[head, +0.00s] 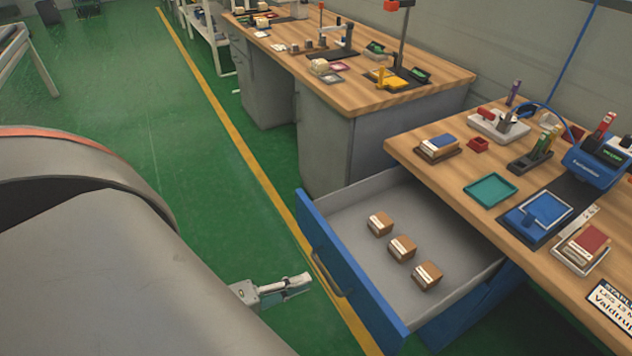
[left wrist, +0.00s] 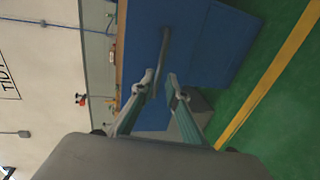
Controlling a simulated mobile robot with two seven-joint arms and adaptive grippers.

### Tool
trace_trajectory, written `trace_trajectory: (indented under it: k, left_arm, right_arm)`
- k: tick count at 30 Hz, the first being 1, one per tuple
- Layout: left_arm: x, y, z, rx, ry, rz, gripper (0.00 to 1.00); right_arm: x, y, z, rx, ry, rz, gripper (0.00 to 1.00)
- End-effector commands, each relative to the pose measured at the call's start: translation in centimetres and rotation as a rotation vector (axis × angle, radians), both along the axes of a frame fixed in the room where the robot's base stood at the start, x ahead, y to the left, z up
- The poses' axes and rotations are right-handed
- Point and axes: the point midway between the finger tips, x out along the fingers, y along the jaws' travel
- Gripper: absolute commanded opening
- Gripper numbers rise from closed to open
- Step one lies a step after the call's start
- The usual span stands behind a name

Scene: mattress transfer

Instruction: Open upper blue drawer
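The upper blue drawer (head: 372,308) is pulled far out from under the right workbench. Its grey inside shows, with three small brown boxes (head: 402,248) in it. A bar handle (head: 328,274) is on its front. My left gripper (head: 298,281) is just in front of the drawer front, close to the handle. In the left wrist view, my left gripper (left wrist: 160,86) is open, with a gap between its fingertips. The handle (left wrist: 164,50) runs down the blue front (left wrist: 210,40) towards that gap. I cannot tell whether the fingers touch it. My right gripper is not in view.
The wooden workbench top (head: 440,178) above the drawer holds trays, tools and a blue device (head: 598,160). Another workbench (head: 345,95) stands behind. Green floor (head: 130,80) with a yellow line (head: 215,105) lies clear to the left of the drawer.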

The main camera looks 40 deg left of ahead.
Motion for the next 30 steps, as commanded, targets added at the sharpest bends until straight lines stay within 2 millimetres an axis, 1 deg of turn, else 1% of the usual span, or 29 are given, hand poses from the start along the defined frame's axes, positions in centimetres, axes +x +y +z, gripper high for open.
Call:
trace_trajectory:
  k: [1,3,9,14,30]
  left_arm:
    - [-0.9,0.3,0.1,0.002,0.003,-0.001,0.14]
    - [-1.9,0.7,0.3,0.001,0.003,-0.001,0.14]
    - [-3.6,1.3,0.8,0.000,0.001,0.000,0.14]
    - [-4.0,1.5,0.9,0.000,-0.001,0.000,0.14]
    - [-4.0,1.4,0.9,0.001,-0.001,0.001,0.14]
  right_arm:
    - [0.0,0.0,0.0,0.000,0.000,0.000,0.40]
    - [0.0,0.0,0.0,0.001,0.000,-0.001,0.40]
    - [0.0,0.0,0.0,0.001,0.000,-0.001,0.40]
    - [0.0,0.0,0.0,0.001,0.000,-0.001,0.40]
    - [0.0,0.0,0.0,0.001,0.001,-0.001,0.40]
